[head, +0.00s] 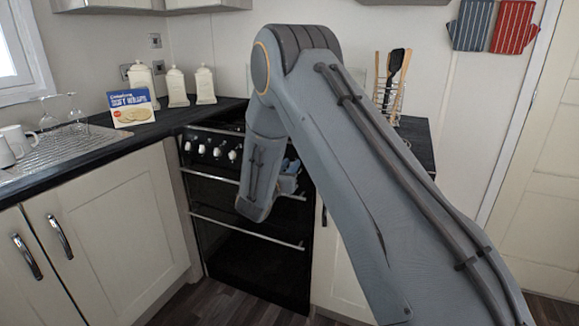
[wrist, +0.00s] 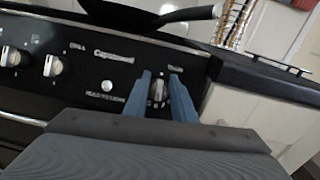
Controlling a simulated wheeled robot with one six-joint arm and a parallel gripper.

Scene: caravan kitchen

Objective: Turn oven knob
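The black oven (head: 250,245) stands under the worktop, with a row of silver knobs on its front panel. In the wrist view, one oven knob (wrist: 158,90) shows between the two blue fingers of my gripper (wrist: 160,82). The fingers are apart, one on each side of this knob, with a narrow gap visible on both sides. I cannot tell how deep they reach around it. More knobs (wrist: 53,66) sit to the left on the panel, beside a round button (wrist: 107,87). In the head view, my arm hides the right part of the panel, and my gripper (head: 290,178) is partly hidden.
A dark pan (wrist: 150,16) sits on the hob above the panel. Oven handles (head: 245,230) cross the front below the knobs. A utensil rack (head: 392,98) stands on the right worktop. A food box (head: 131,108) and white canisters (head: 177,88) stand on the left worktop.

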